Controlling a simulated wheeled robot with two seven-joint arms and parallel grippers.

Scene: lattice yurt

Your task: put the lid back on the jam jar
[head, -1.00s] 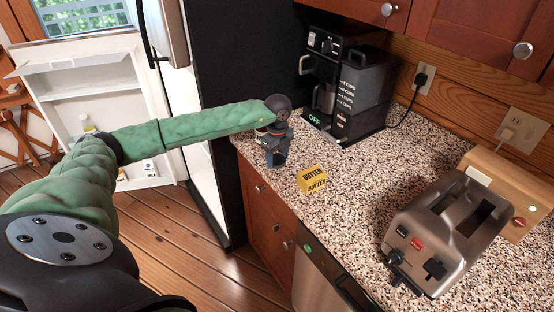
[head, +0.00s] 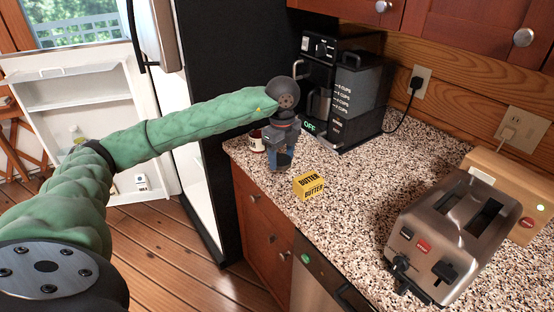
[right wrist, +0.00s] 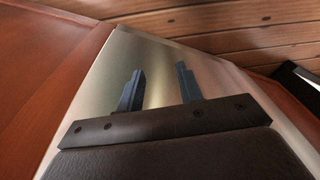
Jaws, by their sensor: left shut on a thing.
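The jam jar (head: 257,141), small with a pale label, stands on the counter near its left edge, just left of my left gripper and partly hidden by it. My left gripper (head: 281,164) points down over the counter between the jar and the butter. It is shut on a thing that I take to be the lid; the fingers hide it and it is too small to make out. My right gripper (right wrist: 161,88) shows in the right wrist view with its two fingers apart and nothing between them, in front of a steel panel.
A yellow butter box (head: 309,186) lies right of my left gripper. The coffee maker (head: 345,95) stands behind, and the toaster (head: 448,235) is at the right. The speckled counter (head: 350,205) is clear between butter and toaster. The fridge (head: 215,90) is left of the counter.

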